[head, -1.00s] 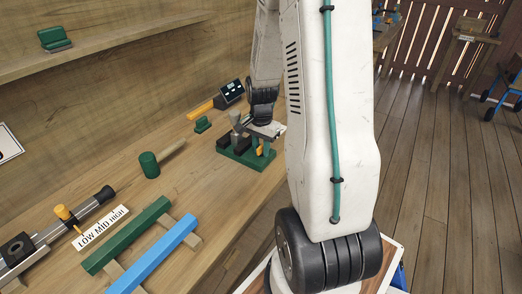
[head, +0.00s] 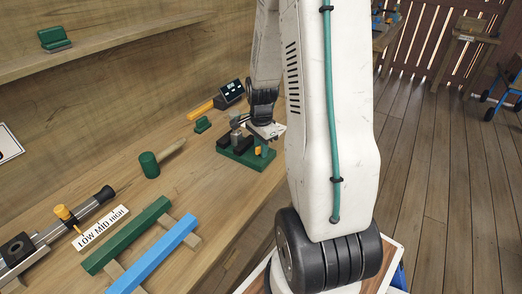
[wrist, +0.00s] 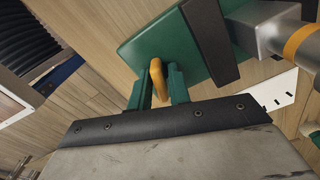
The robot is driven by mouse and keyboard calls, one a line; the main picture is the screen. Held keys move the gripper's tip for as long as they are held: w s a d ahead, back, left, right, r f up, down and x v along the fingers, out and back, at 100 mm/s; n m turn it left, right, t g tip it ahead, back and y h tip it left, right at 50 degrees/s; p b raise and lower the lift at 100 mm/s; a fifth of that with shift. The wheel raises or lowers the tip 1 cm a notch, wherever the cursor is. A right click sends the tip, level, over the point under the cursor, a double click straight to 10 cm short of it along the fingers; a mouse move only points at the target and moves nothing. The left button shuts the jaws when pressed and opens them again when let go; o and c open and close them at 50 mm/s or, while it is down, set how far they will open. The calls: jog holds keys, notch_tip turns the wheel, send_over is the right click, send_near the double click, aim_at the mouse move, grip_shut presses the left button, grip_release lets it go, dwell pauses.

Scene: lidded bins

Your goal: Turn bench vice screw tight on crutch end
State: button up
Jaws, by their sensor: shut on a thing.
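The bench vice stands on a green base (head: 245,158) near the bench's right edge, with dark jaws; in the wrist view its green base (wrist: 165,45) and a dark jaw (wrist: 210,40) show. A grey crutch end (head: 236,138) stands at the jaws; the wrist view shows a grey metal part with an orange band (wrist: 298,40) beside the dark jaw. My gripper (wrist: 158,88) is shut on the orange screw handle (wrist: 157,70), which lies between its two green fingers. The handle also shows below my gripper in the head view (head: 258,151). Whether the jaws touch the crutch end is unclear.
A green-headed mallet (head: 150,164), a small green block (head: 202,124) and a dark display box (head: 230,92) lie on the bench. Green and blue bars (head: 155,255) and a LOW MID HIGH label (head: 101,228) are at the front left. A shelf (head: 100,60) hangs above.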

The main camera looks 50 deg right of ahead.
jog(key=m, duration=0.4)
dwell(0.4)
